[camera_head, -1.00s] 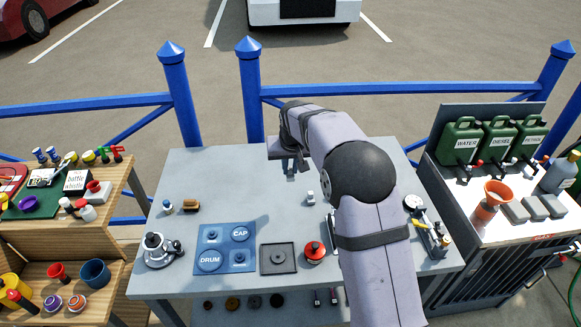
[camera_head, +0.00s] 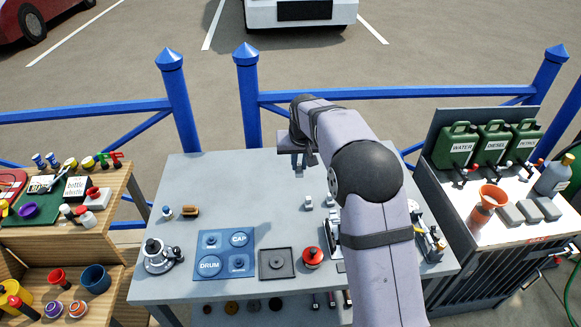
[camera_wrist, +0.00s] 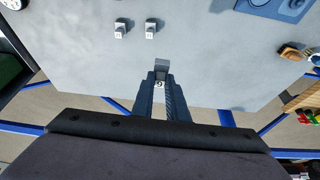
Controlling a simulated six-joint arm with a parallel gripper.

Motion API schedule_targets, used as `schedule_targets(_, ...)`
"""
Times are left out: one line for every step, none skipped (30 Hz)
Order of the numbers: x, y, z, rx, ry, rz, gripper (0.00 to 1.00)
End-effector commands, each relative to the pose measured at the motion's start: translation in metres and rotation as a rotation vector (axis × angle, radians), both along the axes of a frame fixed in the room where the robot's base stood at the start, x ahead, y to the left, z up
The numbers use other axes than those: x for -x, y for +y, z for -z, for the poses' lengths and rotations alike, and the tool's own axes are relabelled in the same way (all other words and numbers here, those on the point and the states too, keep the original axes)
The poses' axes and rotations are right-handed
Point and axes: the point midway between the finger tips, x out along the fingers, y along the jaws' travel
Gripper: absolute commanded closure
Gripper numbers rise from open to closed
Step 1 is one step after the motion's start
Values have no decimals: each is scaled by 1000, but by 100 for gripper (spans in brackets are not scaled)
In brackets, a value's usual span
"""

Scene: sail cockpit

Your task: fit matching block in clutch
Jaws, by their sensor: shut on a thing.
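My gripper (camera_wrist: 160,82) is shut on a small grey block (camera_wrist: 161,63) in the wrist view, its fingers on either side of it. In the head view my gripper (camera_head: 300,168) is over the far part of the grey table, and the block in it is hard to make out. Two similar small pale blocks stand apart on the table, one (camera_head: 308,203) left of the other (camera_head: 330,201); both show in the wrist view, the first (camera_wrist: 151,25) and the second (camera_wrist: 121,29). A metal fitting (camera_head: 333,232), possibly the clutch, is partly hidden behind my arm.
A blue DRUM and CAP mat (camera_head: 224,238), a dark square tray (camera_head: 276,250), a red-topped part (camera_head: 312,257) and a winch (camera_head: 163,256) lie along the table front. A wooden-handled brush (camera_head: 190,212) lies at left. The table's middle is mostly bare.

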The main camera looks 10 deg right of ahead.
Motion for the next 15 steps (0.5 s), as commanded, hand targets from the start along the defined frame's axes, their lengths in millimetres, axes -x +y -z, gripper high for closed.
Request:
schedule_targets(-3, -9, -11, -1, -5, 15, 100)
schedule_targets(-3, -14, -16, -1, -4, 22, 100)
schedule_targets(-4, -20, -22, 0, -4, 32, 100)
schedule_targets(-5, -25, -27, 0, -5, 41, 100)
schedule_targets(-3, -31, -31, 0, -4, 52, 100)
schedule_targets(0, -40, -36, 0, -2, 65, 100)
schedule_targets(3, -46, -38, 1, -1, 76, 100)
schedule_targets(7, -52, -39, 1, -1, 86, 100)
schedule_targets(12, -58, -39, 1, 1, 97, 100)
schedule_targets(16, -62, -39, 1, 1, 104, 100)
schedule_targets(19, -66, -38, 1, 1, 112, 100)
schedule_targets(25, -71, -38, 2, 2, 122, 100)
schedule_targets(29, -74, -37, 1, 1, 129, 100)
schedule_targets(34, -78, -35, 1, 2, 137, 100)
schedule_targets(40, -82, -34, 1, 2, 149, 100)
